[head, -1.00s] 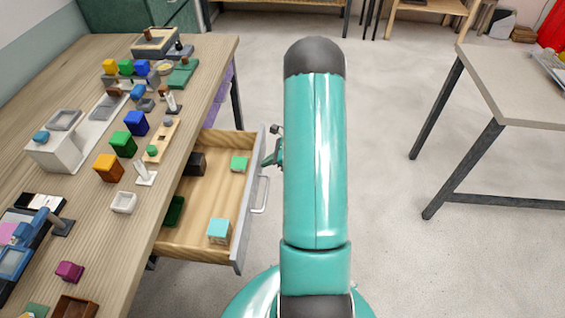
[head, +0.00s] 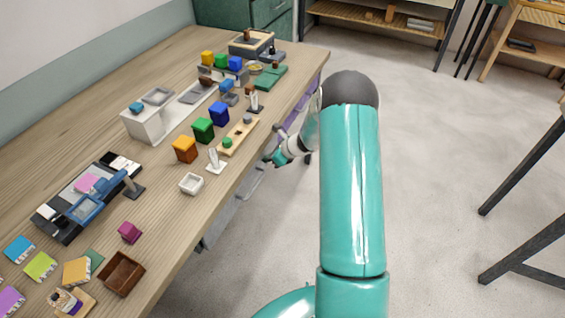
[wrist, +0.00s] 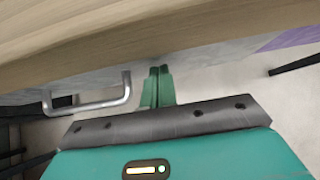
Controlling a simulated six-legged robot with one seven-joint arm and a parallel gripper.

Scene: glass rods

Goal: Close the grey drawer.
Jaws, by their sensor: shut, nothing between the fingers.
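The grey drawer (head: 226,211) is under the front edge of the wooden table, and its front now lies about under the tabletop edge. Its inside does not show. In the wrist view the grey drawer front (wrist: 200,57) is a strip beneath the table edge, with a metal bar handle (wrist: 95,108) to the left of my fingers. My gripper (head: 275,158) is shut and empty beside the drawer front, and its green fingers (wrist: 158,73) point at the front, right of the handle. I cannot tell whether they touch it or whether a small gap is left.
The wooden table (head: 165,235) bears several coloured blocks, a white stand (head: 145,124), a brown box (head: 122,273) and a blue device (head: 88,208). A purple drawer front (wrist: 295,35) is farther right. The floor (head: 430,130) right of my arm is clear up to another table's dark legs (head: 520,165).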

